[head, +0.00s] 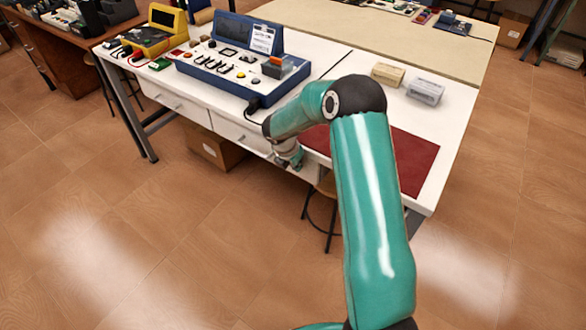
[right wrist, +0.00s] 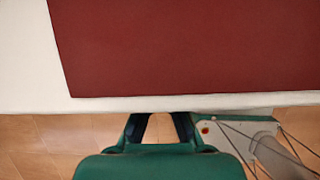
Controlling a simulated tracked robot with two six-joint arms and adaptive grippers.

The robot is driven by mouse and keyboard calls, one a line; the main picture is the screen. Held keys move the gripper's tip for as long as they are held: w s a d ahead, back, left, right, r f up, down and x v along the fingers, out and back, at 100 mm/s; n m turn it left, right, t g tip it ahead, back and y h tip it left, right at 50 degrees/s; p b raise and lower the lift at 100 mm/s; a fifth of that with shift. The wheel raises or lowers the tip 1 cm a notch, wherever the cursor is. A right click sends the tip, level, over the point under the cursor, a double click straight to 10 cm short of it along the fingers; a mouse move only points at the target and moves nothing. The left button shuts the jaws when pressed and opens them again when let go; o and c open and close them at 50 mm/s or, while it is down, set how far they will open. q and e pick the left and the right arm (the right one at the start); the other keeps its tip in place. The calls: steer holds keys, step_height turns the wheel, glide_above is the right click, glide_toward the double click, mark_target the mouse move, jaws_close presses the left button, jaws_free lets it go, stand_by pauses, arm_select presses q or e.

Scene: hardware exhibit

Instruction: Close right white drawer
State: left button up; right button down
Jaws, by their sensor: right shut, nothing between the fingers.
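The white table (head: 327,60) has two white drawers along its front edge. The left drawer (head: 172,101) looks shut. The right white drawer (head: 232,131) has a small handle on its front. Its right end is partly hidden by my right arm and gripper, and I cannot tell exactly how far out it stands. My right gripper (head: 293,164) is shut and empty, pointing down at the table's front edge by the right end of this drawer. The right wrist view shows the table edge (right wrist: 200,100) but not the drawer front. My left gripper is not in view.
A dark red mat (head: 412,160) lies on the table, also seen in the right wrist view (right wrist: 190,45). A blue console (head: 235,75) and a yellow device (head: 158,35) stand left. A cardboard box (head: 210,148) and stool (head: 325,215) are below. The floor in front is clear.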

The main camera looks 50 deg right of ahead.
steer(key=a+r, duration=0.8)
steer(key=r, duration=0.2)
steer(key=s+a+f+m+y+p, duration=0.1)
steer(key=s+a+f+m, duration=0.4)
steer(key=a, duration=0.5)
steer(key=s+a+f+m+y+p, duration=0.2)
steer(key=s+a+f+m+y, duration=0.2)
steer(key=a+m, duration=0.5)
steer(key=s+a+f+m+y+p, duration=0.2)
steer(key=s+a+f+m, duration=0.5)
steer(key=a, duration=0.5)
step_height(320, 180, down, 2)
steer(key=shift+s+a+f+y, duration=0.1)
steer(key=shift+s+a+y, duration=0.1)
steer(key=shift+y, duration=0.5)
